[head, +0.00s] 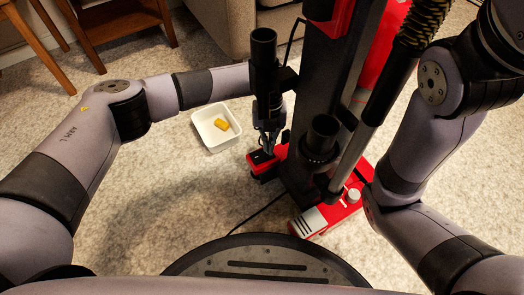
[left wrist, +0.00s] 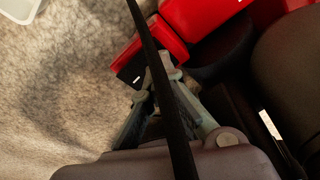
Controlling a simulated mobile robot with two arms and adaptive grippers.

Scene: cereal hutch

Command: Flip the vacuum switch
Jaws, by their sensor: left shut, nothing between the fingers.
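The vacuum (head: 326,100) stands upright, red and black, right of centre in the head view. A red block with a black face (head: 262,159) sticks out at the left of its base. It looks like the switch housing, and its black face with a small white mark also shows in the left wrist view (left wrist: 130,73). My left gripper (head: 268,148) points down at this block. In the left wrist view its fingertips (left wrist: 168,72) are together and empty, right beside the block; I cannot tell whether they touch it. My right gripper is not in view.
A white bin (head: 203,137) holding a yellow item (head: 222,124) stands on the carpet left of the vacuum. A black cord (head: 258,212) runs over the floor. A black strip (left wrist: 160,85) crosses before my left gripper. Wooden furniture (head: 120,22) stands at the back left.

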